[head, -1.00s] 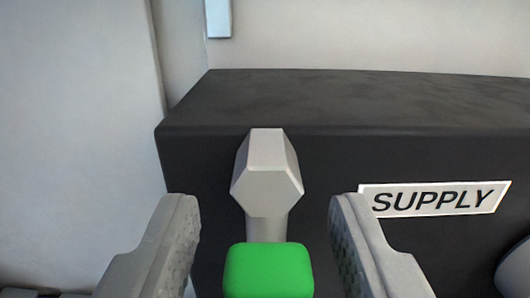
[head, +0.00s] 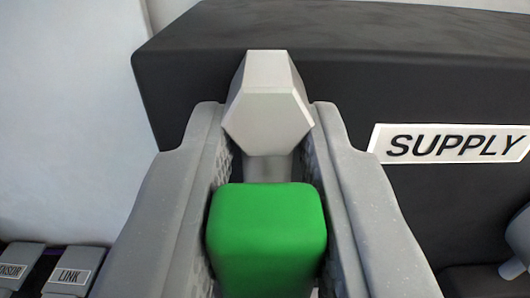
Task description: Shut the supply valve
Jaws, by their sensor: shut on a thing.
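The supply valve shows as a light grey hexagonal hub (head: 268,112) on the front of a dark box. A grey stem runs down from the hub to a green handle grip (head: 267,238), so the lever points down in the picture. My gripper (head: 268,135) has one finger on each side of the lever, shut on the handle just below the hub. The fingers hide the sides of the stem. A white SUPPLY label (head: 452,144) is on the box to the right.
The dark box (head: 400,60) fills the back, with a pale wall (head: 65,120) to its left. Small grey blocks labelled LINK (head: 70,277) and one partly cut off lie at lower left. A grey rounded part (head: 518,240) sticks out at the right edge.

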